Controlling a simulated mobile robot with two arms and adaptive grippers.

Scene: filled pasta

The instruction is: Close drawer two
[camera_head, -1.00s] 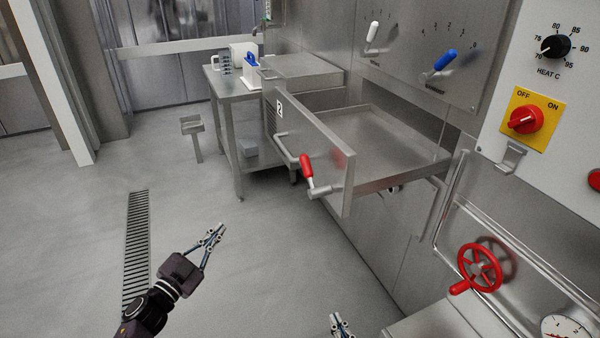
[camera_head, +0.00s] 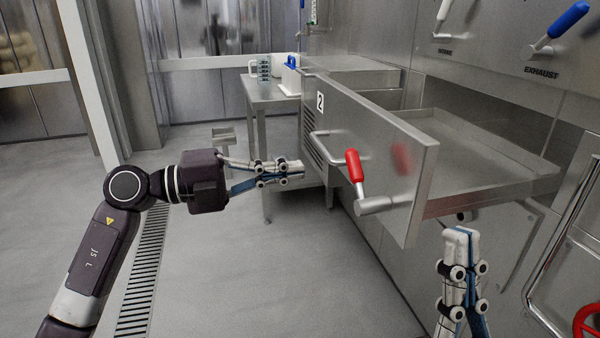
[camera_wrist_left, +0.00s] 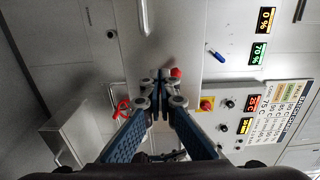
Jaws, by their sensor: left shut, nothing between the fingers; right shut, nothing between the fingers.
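Drawer two (camera_head: 385,165) is a steel drawer with a "2" label on its front panel, and it stands pulled out from the wall unit. Its front carries a bar handle (camera_head: 324,150) and a red lever (camera_head: 354,166) on a grey pivot. My left gripper (camera_head: 300,172) is shut and empty. It points right, just left of the drawer front near the bar handle; I cannot tell whether it touches. In the left wrist view, its fingertips (camera_wrist_left: 161,78) meet in front of a steel surface. My right gripper (camera_head: 461,235) is shut and empty, pointing up below the drawer's near corner.
A steel table (camera_head: 262,92) with a white container and a blue-handled item stands behind the drawer. A small stand (camera_head: 223,138) is on the floor. A red handwheel (camera_head: 588,322) and pipe rail are at the right.

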